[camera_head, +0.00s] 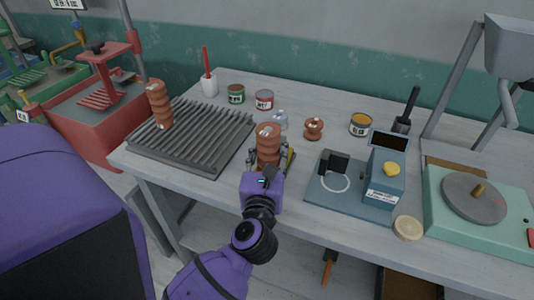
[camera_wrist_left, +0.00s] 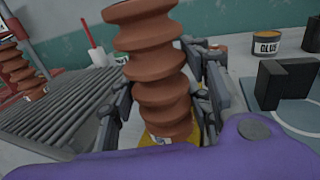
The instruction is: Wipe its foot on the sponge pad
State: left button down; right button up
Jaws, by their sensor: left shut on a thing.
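My left gripper (camera_head: 268,158) is shut on a tall ribbed brown clay piece (camera_head: 268,137), which stands upright between its fingers. The same clay piece fills the middle of the left wrist view (camera_wrist_left: 152,75), with the gripper's fingers (camera_wrist_left: 160,105) on both sides of it. A yellow pad, likely the sponge pad (camera_head: 291,160), shows partly beside the gripper, and a bit of yellow shows below the piece in the left wrist view (camera_wrist_left: 150,139). The foot is mostly hidden, so I cannot tell whether it touches the pad. My right gripper is not in view.
A grey ridged rack (camera_head: 205,140) lies left, holding another ribbed clay piece (camera_head: 159,104). A short clay piece (camera_head: 314,128), tins (camera_head: 264,99) and a glue tin (camera_head: 360,124) stand behind. A blue device (camera_head: 385,175) and a green wheel unit (camera_head: 480,215) stand right.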

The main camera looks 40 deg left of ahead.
pick_arm(q)
jog(key=shift+w+a, duration=0.1)
jog(key=shift+w, duration=0.5)
jog(key=shift+w+a+p, duration=0.2)
jog(key=shift+w, duration=0.6)
jog(key=shift+w+a+p, duration=0.15)
jog(key=shift+w+a, duration=0.05)
jog(key=shift+w, duration=0.6)
jog(key=shift+w+a, duration=0.25)
jog(key=shift+w, duration=0.65)
jog(key=shift+w+a, duration=0.1)
jog(key=shift+w, duration=0.35)
jog(key=shift+s+f, duration=0.1)
jog(key=shift+s, duration=0.2)
jog(key=shift+s+d+f+p, duration=0.1)
jog(key=shift+s+d+p, duration=0.15)
jog(key=shift+s, duration=0.75)
jog(key=shift+s+d+p, duration=0.15)
jog(key=shift+s+d, duration=0.1)
jog(key=shift+s, duration=0.7)
jog(key=shift+s+d, duration=0.2)
jog(key=shift+s, duration=0.5)
jog(key=shift+s+d, duration=0.2)
jog(key=shift+s, duration=0.75)
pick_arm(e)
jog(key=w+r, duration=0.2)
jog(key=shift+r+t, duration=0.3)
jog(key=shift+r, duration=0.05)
